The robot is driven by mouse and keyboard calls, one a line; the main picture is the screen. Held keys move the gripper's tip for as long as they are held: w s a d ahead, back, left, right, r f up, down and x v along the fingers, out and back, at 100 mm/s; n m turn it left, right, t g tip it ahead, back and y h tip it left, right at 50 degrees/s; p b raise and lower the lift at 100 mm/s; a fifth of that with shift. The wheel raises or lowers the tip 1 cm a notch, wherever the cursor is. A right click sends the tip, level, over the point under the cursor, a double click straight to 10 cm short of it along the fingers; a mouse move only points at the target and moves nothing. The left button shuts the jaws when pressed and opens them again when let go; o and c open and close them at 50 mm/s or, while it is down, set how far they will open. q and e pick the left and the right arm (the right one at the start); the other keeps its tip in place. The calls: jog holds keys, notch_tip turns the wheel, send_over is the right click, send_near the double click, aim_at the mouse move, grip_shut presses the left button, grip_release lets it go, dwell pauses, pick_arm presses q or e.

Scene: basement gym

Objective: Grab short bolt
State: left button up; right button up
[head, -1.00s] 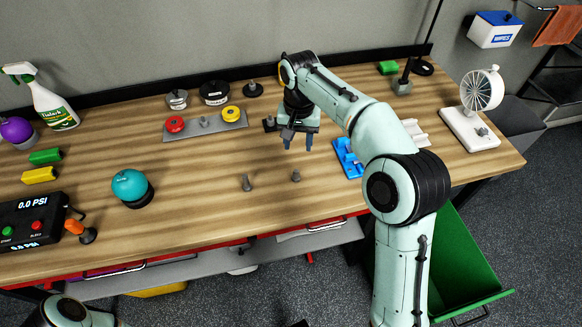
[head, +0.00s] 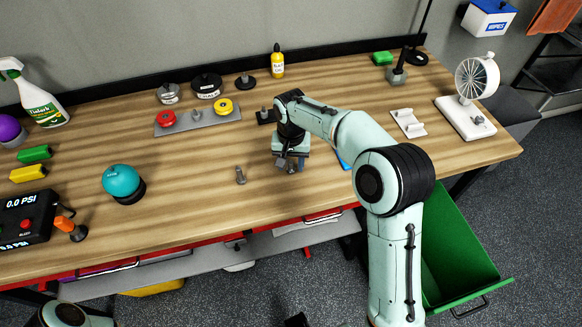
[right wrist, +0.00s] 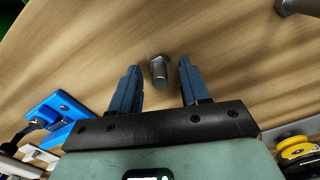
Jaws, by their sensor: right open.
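The short bolt (right wrist: 160,72), grey metal with a hex head, is on the wooden bench. In the right wrist view it appears between the two blue fingers of my right gripper (right wrist: 158,66), with a gap on both sides. In the head view my right gripper (head: 290,167) is low over the bench, open, and largely hides this bolt. A second, taller bolt (head: 240,175) stands to the left of the gripper; part of it also shows at the top right of the wrist view (right wrist: 298,5).
A blue holder (right wrist: 62,112) is beside the right gripper, mostly hidden by my arm in the head view. A grey plate (head: 205,121) with red and yellow knobs lies behind left. A teal ball (head: 121,181) stands left. Bare bench lies between the ball and the taller bolt.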

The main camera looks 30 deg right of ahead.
grip_shut()
jog(key=shift+r, duration=0.15)
